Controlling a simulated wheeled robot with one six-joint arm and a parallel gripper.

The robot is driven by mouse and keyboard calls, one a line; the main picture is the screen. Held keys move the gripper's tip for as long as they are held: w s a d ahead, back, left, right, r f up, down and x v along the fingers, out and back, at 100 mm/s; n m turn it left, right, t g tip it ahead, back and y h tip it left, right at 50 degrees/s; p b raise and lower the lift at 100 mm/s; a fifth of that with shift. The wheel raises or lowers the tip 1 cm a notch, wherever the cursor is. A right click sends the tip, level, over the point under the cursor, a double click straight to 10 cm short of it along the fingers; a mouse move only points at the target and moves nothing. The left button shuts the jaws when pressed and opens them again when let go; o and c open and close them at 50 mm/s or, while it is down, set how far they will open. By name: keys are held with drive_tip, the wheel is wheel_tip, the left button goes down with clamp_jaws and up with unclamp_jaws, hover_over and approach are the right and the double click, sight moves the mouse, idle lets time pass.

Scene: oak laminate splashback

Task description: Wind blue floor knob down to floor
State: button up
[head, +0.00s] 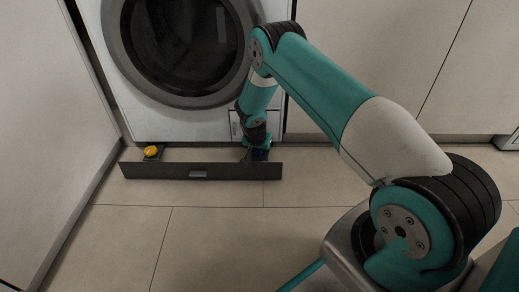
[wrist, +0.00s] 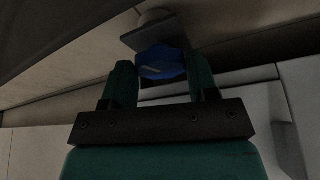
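The blue floor knob (wrist: 162,62) is faceted, with a pale mark on its face, and sits by a grey bracket or plate (wrist: 155,33) in the wrist view. My gripper (wrist: 163,75) has one teal finger on each side of it, and the knob fills the gap between the fingertips. In the head view my gripper (head: 257,146) reaches down behind the right end of a dark plinth panel, below the washing machine (head: 170,118). The knob is mostly hidden there by my gripper. The knob's gap to the floor cannot be made out.
A yellow knob (head: 153,151) stands behind the left end of the dark plinth panel (head: 228,171), which has a small grey fitting (head: 198,174). White cabinet fronts flank the machine. The tiled floor (head: 200,230) in front is clear.

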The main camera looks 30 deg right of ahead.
drive_tip(key=m+g+p, duration=0.1)
drive_tip(key=m, duration=0.1)
drive_tip(key=shift+a+m, duration=0.1)
drive_tip(key=shift+m, duration=0.3)
drive_tip(key=shift+w+m+g+h+p, duration=0.2)
drive_tip(key=shift+m+g+h+p, duration=0.4)
drive_tip(key=shift+m, duration=1)
drive_tip(key=o, duration=0.9)
drive_tip(key=shift+r, duration=0.1)
drive_tip(key=shift+o, duration=0.2)
